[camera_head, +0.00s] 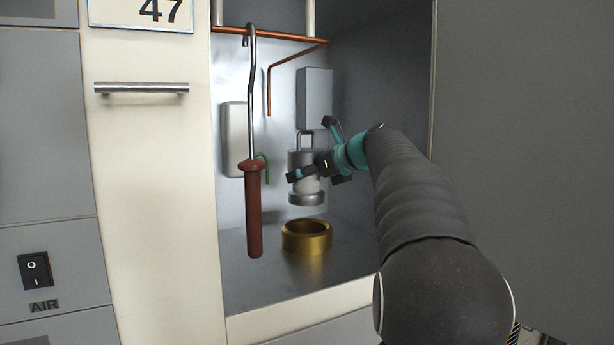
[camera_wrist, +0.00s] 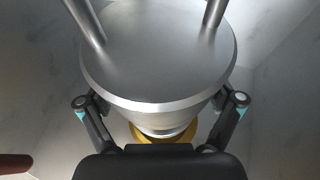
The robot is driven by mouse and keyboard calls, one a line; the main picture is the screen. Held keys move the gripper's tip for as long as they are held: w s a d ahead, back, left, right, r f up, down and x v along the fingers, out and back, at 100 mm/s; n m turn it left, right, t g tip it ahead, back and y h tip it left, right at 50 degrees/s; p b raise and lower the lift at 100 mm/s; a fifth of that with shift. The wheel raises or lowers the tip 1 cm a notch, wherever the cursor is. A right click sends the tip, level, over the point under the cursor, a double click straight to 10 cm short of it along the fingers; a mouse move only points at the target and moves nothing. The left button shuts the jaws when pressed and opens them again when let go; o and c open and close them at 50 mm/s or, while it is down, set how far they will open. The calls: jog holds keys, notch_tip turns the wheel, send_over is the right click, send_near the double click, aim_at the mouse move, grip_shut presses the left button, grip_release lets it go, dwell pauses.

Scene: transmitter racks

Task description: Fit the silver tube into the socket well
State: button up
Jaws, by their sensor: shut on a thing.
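The silver tube (camera_head: 306,197) is upright in the cabinet in the camera_head view, with a handle loop on top. My gripper (camera_head: 303,174) is shut around the tube's body from the right and holds it above the brass ring of the socket well (camera_head: 306,238). A gap shows between the tube's lower end and the ring. In the camera_wrist view the tube's wide top (camera_wrist: 160,50) fills the middle, between my gripper's fingers (camera_wrist: 163,118). The ring's yellow edge (camera_wrist: 185,134) shows below it, mostly hidden by the tube.
A hooked rod with a red-brown handle (camera_head: 254,210) hangs from a copper rail (camera_head: 270,35) left of the tube. A bent copper pipe (camera_head: 269,90) and a grey box (camera_head: 315,98) are behind. The cabinet floor (camera_head: 250,285) around the ring is clear.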

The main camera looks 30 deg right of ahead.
aim_at(315, 193)
jog(key=shift+r, duration=0.3)
jog(key=shift+f+b, duration=1.7)
jog(key=shift+f, duration=1.15)
jog(key=shift+s+p, duration=0.1)
jog(key=shift+p, duration=0.95)
jog(key=shift+f+b, duration=1.5)
jog(key=shift+f, duration=1.05)
dwell(0.8)
jog(key=o, duration=1.5)
